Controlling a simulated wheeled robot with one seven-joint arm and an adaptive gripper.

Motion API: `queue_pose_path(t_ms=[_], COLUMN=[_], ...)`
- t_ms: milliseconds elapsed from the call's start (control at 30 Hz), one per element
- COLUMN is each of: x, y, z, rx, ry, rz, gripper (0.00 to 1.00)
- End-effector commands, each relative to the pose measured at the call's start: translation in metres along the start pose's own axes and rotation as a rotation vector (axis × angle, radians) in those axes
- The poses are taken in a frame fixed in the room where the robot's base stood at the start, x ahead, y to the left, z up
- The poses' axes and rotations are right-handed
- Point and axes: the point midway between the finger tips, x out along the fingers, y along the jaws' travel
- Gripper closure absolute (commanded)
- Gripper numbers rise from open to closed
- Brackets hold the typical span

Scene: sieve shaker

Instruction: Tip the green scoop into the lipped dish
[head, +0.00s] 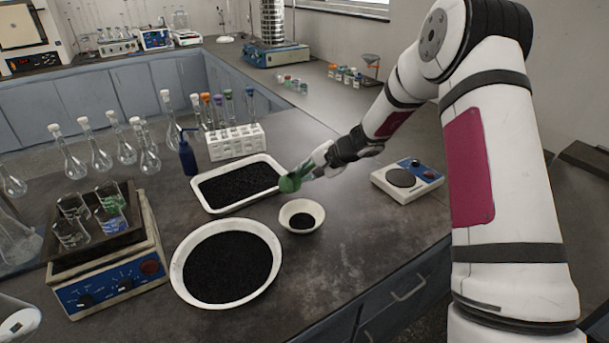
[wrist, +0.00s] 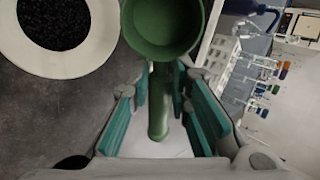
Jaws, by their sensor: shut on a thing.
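The green scoop (head: 289,183) is held by its handle in my gripper (head: 324,163), raised above the bench between the rectangular tray and the small bowl. In the wrist view my gripper (wrist: 166,98) has its teal fingers on either side of the scoop's handle. The scoop's cup (wrist: 163,27) shows green inside, with no dark grains visible in the part I see. A small white bowl (head: 303,228) with a wide sloping rim and dark grains in its middle sits just below the scoop; it seems the lipped dish. Its rim (wrist: 104,45) shows left of the scoop in the wrist view.
A large round white dish (head: 178,275) and a rectangular white tray (head: 215,207), both with black grains, lie to the left. A tube rack (head: 235,144), a blue bottle (head: 188,158) and a scale (head: 407,181) stand nearby. Bare bench lies right of the bowl.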

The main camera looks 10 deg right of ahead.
Motion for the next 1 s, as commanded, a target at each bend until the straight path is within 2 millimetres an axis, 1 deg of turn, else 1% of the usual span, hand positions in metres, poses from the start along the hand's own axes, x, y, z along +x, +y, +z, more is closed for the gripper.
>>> queue_pose_path(t_ms=[33, 200, 567, 767, 1000], x=[0.0005, 0.0001, 0.0004, 0.0013, 0.0028], y=[-0.0034, -0.0042, -0.0041, -0.0081, -0.0116], z=[0.0014, 0.0006, 0.0005, 0.0016, 0.0010], rx=[-0.008, -0.003, 0.000, -0.007, -0.007], ry=[-0.003, -0.001, -0.001, 0.000, 0.002], rz=[0.024, 0.084, 0.102, 0.206, 0.375], gripper=[1.00, 1.00, 1.00, 1.00, 1.00])
